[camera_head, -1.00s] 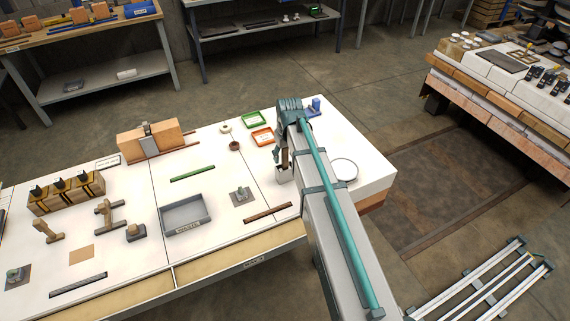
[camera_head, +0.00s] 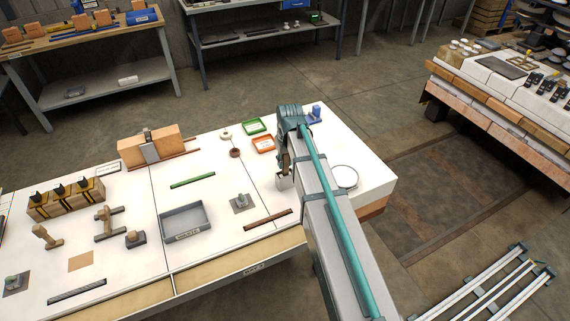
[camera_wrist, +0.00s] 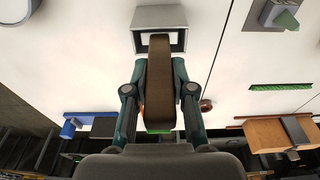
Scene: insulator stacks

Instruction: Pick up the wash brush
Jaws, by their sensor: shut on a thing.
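The wash brush (camera_wrist: 160,88) is a dark brown bar, seen lengthwise in the wrist view. My gripper (camera_wrist: 159,72) is shut on it, with one finger on each side. The far end of the brush reaches over the opening of a grey-white, box-shaped holder (camera_wrist: 160,17). I cannot tell how deep the brush sits in it. In the head view the holder (camera_head: 284,182) stands on the white table below my gripper (camera_head: 285,150), and my arm hides most of the brush.
A round white dish (camera_head: 345,177) lies right of my arm. Green (camera_head: 254,126) and orange (camera_head: 264,144) trays lie behind the holder. A dark brown strip (camera_head: 267,219) and a grey tray (camera_head: 186,221) are at the left. A blue object (camera_head: 315,113) stands at the back edge.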

